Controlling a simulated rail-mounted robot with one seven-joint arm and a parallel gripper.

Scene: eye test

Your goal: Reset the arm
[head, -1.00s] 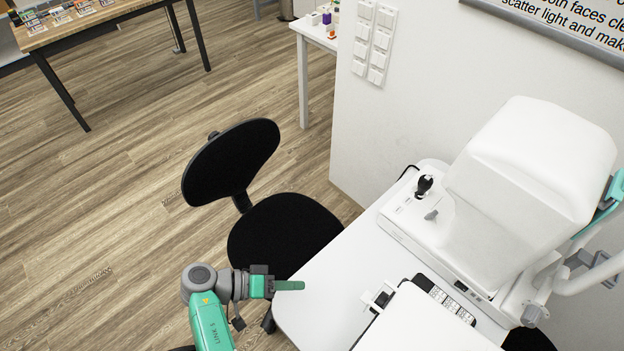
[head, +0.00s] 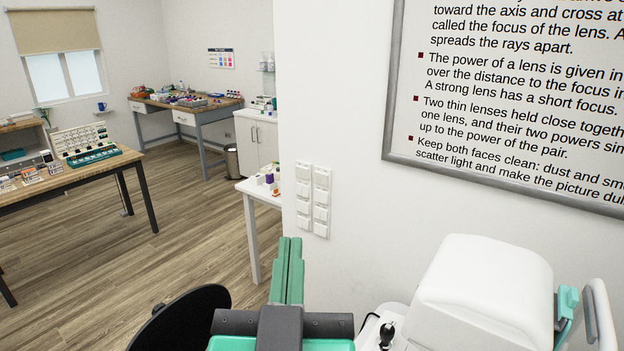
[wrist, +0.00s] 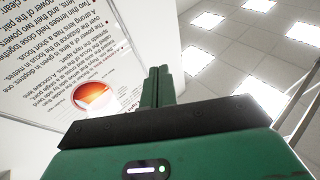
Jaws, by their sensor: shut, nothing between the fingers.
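My gripper (head: 287,270) is raised at the lower middle of the head view. Its two green fingers point up and lie side by side, shut with nothing between them. In the wrist view my gripper (wrist: 157,84) also shows shut and empty, with the wall poster and the ceiling lights behind it. Its fingers are clear of any object in both views.
A white eye-test machine (head: 485,295) stands at the lower right, with a black joystick (head: 387,333) beside it. A black chair back (head: 180,318) is at the lower left. A framed poster (head: 510,95) hangs on the white wall. Wooden floor (head: 180,215) is open at left.

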